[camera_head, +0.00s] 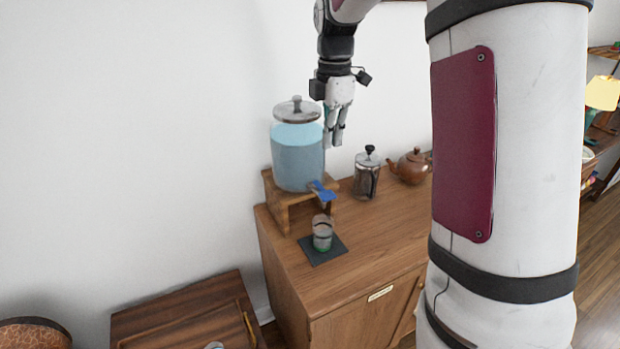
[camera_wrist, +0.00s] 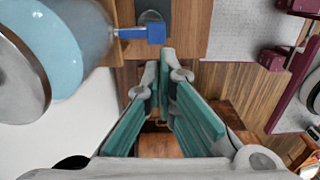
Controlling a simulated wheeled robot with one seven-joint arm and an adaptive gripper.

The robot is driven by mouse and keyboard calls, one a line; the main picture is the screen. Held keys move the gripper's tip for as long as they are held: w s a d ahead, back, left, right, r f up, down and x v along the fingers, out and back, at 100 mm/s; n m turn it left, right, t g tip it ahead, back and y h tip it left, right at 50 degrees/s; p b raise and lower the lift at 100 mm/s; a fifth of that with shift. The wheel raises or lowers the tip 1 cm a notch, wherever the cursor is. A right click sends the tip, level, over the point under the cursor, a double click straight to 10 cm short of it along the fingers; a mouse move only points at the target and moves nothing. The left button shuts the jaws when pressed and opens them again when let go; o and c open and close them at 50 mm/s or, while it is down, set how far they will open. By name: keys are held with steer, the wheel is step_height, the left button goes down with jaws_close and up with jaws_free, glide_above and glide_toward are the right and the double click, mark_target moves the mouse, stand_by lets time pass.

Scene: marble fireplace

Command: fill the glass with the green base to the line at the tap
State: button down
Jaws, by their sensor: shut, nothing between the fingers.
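The glass with the green base (camera_head: 322,233) stands upright on a dark square mat (camera_head: 331,254) on the cabinet top, below and in front of the blue tap (camera_head: 322,190). A dark band shows around the glass; I cannot tell its water level. The tap sits low on the front of a glass dispenser (camera_head: 297,160) of pale blue water. In the wrist view the blue tap (camera_wrist: 142,33) lies just ahead and left of my fingertips.
The dispenser stands on a wooden stand (camera_head: 290,208). A French press (camera_head: 367,176) and a brown teapot (camera_head: 411,166) stand to its right. The cabinet top (camera_head: 375,225) in front of them is clear. A lower wooden surface (camera_head: 180,320) is at the lower left.

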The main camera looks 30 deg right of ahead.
mark_target(328, 196)
steer(key=shift+w, duration=0.2)
steer(key=shift+f, duration=0.1)
step_height(328, 196, down, 14)
steer(key=p, duration=0.2)
steer(key=shift+p, duration=0.35)
steer(key=shift+s, duration=0.1)
steer(key=shift+s+f, duration=0.1)
steer(key=shift+f, duration=0.55)
stand_by(0.9)
